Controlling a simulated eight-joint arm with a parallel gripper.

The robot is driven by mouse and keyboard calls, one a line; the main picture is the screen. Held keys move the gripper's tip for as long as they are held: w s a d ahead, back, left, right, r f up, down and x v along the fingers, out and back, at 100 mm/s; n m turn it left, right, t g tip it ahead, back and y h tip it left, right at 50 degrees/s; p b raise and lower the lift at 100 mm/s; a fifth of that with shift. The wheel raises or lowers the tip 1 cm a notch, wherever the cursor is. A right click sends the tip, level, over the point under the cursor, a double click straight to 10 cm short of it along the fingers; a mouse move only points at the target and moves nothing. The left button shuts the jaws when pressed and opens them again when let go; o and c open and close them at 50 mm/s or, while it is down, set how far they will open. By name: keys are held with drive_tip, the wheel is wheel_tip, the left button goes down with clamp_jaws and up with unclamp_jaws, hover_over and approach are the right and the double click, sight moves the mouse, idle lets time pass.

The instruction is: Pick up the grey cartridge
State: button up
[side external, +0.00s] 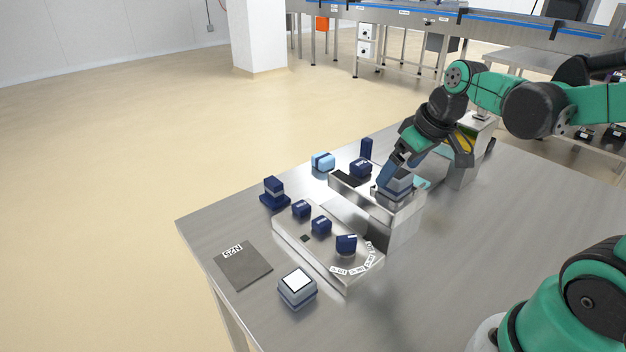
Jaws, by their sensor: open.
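A grey, block-shaped cartridge (396,189) sits on the raised end of the metal fixture, partly hidden by a finger of my gripper. I cannot tell for sure which one is the grey cartridge. My gripper (426,166) is open, tilted down over the raised end of the fixture. One finger reaches down by the block there; whether it touches is unclear. The other finger is to the right, apart from it.
The metal fixture (290,238) carries several dark blue knobs and a marked dial. Dark blue blocks (274,191) and a light blue block (323,161) stand behind it. A grey mat labelled N25 (243,267) lies at the left front. The table's right side is mostly clear.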

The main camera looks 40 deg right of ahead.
drive_tip(key=shift+x, duration=0.95)
clamp_jaws()
